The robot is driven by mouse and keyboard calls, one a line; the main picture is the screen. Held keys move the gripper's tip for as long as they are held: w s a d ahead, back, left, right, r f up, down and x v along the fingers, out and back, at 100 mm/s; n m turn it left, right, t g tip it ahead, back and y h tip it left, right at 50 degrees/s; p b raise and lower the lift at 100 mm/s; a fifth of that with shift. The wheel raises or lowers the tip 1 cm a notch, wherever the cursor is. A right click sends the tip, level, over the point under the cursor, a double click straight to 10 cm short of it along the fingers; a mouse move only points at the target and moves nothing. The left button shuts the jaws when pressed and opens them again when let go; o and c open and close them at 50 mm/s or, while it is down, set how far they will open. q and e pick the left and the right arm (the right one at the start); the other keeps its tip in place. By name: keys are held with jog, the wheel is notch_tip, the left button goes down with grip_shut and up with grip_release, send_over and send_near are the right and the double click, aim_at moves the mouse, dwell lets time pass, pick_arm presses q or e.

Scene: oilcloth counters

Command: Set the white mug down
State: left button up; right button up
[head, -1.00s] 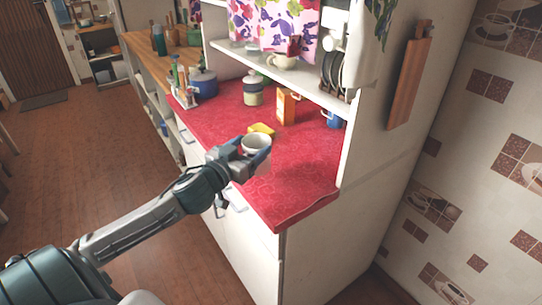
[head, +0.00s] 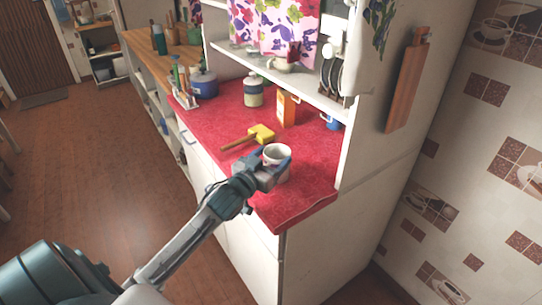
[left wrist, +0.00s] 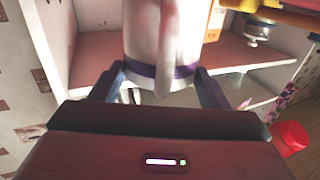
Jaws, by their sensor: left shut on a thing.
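The white mug (head: 277,154) is in my left gripper (head: 277,167), over the front part of the red counter (head: 310,190). The mug's open top shows in the head view. In the left wrist view the white mug (left wrist: 143,35) has a purple band and its handle faces the camera. The fingers of the left gripper (left wrist: 160,85) stand on both sides of it. I cannot tell whether the mug's base touches the counter. My right gripper is not in view.
A yellow-headed mallet (head: 262,134) lies just behind the mug. An orange box (head: 287,108), a lidded jar (head: 253,92), a blue pot (head: 204,83) and a blue mug (head: 331,122) stand farther back. The counter's near right corner is clear.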

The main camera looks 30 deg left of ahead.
pick_arm(q)
jog(key=o, duration=1.2)
jog(key=shift+c, duration=0.2)
jog(key=shift+s, duration=0.25)
jog(key=s+b, duration=0.2)
jog(key=s, duration=0.9)
jog(key=shift+s+b, duration=0.25)
jog(key=shift+b, duration=0.15)
